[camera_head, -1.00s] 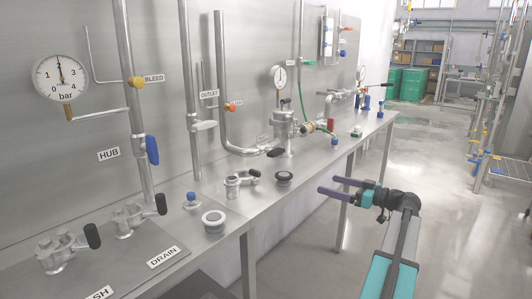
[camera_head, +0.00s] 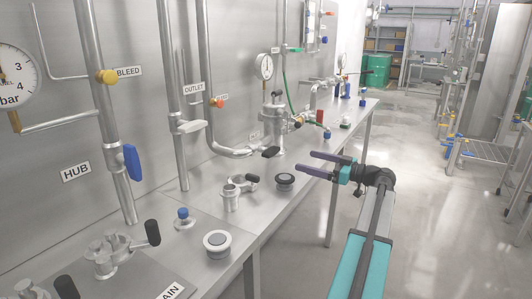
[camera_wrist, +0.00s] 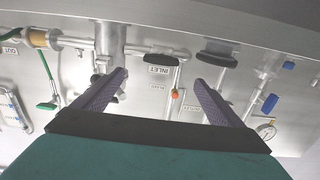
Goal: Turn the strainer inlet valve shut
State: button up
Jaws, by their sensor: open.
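The strainer (camera_head: 273,125) is a steel vessel on the bench with a dial gauge behind it. A black lever handle (camera_head: 270,152) sits on the pipework at its left, below a small label; I take this for the inlet valve. In the wrist view, which is upside down, a black handle (camera_wrist: 155,58) lies by the INLET label (camera_wrist: 163,70). My gripper (camera_head: 307,163) is open and empty, right of the lever and apart from it, over the bench's front edge. Its fingers (camera_wrist: 158,78) frame the INLET label in the wrist view without touching anything.
Pipes rise along the back wall, one with a blue handle (camera_head: 132,162). Floor (camera_head: 420,200) right of the bench is clear.

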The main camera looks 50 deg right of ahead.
aim_at(275, 153)
jog(key=shift+w+a, duration=0.15)
jog(key=shift+w, duration=0.1)
jog(key=shift+x, duration=0.9)
jog(key=x, duration=1.2)
jog(key=shift+a, duration=0.1)
jog(key=shift+c, duration=0.2)
jog(key=c, duration=1)
